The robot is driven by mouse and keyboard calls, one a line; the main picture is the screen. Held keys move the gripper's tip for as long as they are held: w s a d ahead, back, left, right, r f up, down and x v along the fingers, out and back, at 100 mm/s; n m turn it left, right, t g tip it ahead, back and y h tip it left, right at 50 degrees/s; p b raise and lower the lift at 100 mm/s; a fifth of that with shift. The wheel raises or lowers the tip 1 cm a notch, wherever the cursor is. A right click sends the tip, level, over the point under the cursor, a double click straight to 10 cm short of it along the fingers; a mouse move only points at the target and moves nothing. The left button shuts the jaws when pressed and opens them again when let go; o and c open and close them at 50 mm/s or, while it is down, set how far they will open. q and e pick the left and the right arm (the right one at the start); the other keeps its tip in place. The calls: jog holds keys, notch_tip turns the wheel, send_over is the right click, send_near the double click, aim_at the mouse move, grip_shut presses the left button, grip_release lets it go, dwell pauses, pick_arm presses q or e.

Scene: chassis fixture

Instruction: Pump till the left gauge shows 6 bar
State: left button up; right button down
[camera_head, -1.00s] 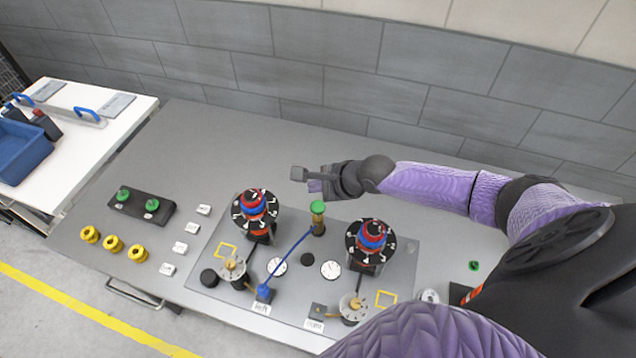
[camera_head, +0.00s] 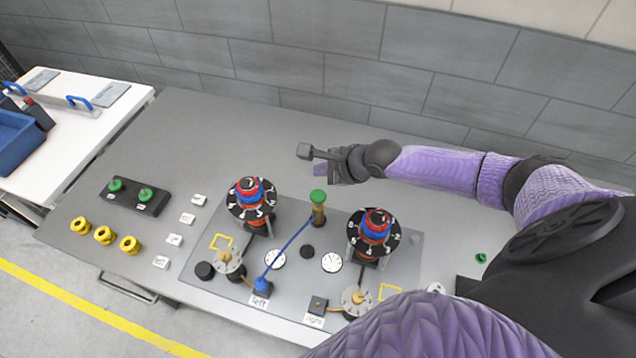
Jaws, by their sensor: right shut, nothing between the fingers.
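The pump, a brass cylinder with a green knob (camera_head: 318,197), stands upright near the middle of the grey fixture plate (camera_head: 205,290). A blue hose (camera_head: 292,247) runs from it to the blue connector (camera_head: 262,287) by the "left" label. The left gauge (camera_head: 275,259) is a small white dial; its reading is too small to tell. The right gauge (camera_head: 331,262) is a similar dial to its right. My right gripper (camera_head: 312,163) is shut and empty, above and behind the green knob, apart from it. My left gripper is not in view.
Two numbered dials with red and blue tops, the left one (camera_head: 250,199) and the right one (camera_head: 374,236), flank the pump. Yellow rings (camera_head: 103,235), a black block with green knobs (camera_head: 134,195) and white tags lie left. The back of the table (camera_head: 230,130) is clear.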

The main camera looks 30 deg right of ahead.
aim_at(320, 195)
notch_tip(320, 195, down, 5)
jog(key=b, duration=0.4)
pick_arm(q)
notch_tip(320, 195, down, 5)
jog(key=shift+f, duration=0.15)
pick_arm(e)
jog(key=shift+f, duration=0.3)
dwell(1.1)
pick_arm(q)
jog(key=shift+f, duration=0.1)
pick_arm(e)
jog(key=shift+f, duration=0.4)
pick_arm(q)
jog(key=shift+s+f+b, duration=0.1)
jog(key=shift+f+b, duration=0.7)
jog(key=shift+b, duration=0.25)
pick_arm(e)
jog(key=shift+f, duration=1.3)
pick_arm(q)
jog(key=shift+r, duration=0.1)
pick_arm(e)
jog(key=shift+r, duration=0.1)
pick_arm(q)
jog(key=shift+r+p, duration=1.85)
jog(key=shift+p, duration=0.1)
pick_arm(e)
jog(key=shift+r, duration=1.6)
jog(key=shift+r, duration=0.1)
